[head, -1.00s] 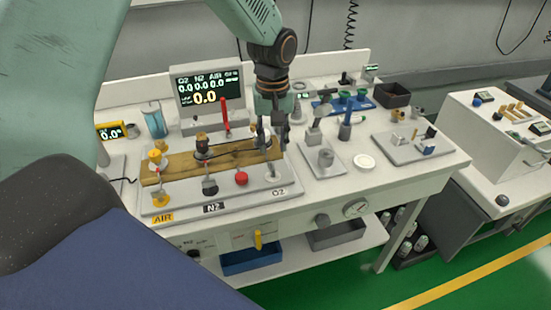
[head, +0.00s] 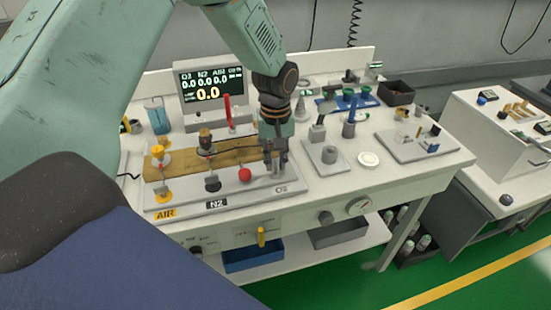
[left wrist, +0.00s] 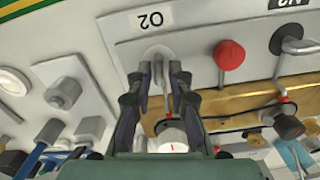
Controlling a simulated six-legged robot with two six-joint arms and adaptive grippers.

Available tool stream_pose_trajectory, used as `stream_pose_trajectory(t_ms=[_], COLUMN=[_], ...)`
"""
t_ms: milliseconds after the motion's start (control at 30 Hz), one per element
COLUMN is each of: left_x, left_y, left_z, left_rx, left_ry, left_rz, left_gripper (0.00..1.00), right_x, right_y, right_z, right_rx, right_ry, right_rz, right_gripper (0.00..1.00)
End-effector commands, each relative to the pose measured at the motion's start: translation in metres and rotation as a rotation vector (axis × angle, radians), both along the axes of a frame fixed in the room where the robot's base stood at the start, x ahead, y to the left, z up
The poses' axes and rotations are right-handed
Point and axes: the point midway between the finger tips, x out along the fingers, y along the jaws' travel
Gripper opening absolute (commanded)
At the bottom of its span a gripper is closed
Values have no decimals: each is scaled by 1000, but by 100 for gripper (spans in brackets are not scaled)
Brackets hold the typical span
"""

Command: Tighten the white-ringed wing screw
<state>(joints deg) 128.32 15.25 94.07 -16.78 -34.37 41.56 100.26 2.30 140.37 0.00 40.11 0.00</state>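The white-ringed wing screw (left wrist: 157,52) is at the O2 station of the panel, above the O2 label in the head view. Its pale ring and thin grey bar show in the left wrist view, the bar between my fingers. My left gripper (head: 277,165) points down over this station in the head view and hides most of the screw. In the left wrist view my left gripper (left wrist: 160,72) has its two fingers apart, one on each side of the bar, with gaps visible; contact is not clear. My right gripper is not in view.
A red knob (head: 245,175) stands close left of my gripper. The black N2 screw (head: 212,183) and yellow AIR fittings (head: 161,158) are farther left, with a wooden board (head: 225,158) behind. A grey block (head: 326,155) stands to the right. A display (head: 210,85) is behind.

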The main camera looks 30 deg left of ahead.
Motion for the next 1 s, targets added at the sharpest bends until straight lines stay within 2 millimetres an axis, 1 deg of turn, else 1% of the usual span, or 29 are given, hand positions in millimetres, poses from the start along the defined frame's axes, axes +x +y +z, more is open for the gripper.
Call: stream_pose_trajectory(t_ms=[33,167,200,667,867,1000], left_x=[0,0,0,-1,-1,-1], left_y=[0,0,0,0,0,0], left_z=[0,0,0,1,2,2], left_rx=[0,1,0,-1,0,0], left_ry=[0,1,1,2,3,4], left_rz=[0,-1,0,-19,-104,-209], left_gripper=[13,2,0,0,0,0], right_x=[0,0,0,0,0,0], right_y=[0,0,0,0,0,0], right_z=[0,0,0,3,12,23], right_rx=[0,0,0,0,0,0], right_ry=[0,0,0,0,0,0], right_rz=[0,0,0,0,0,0], right_gripper=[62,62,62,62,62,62])
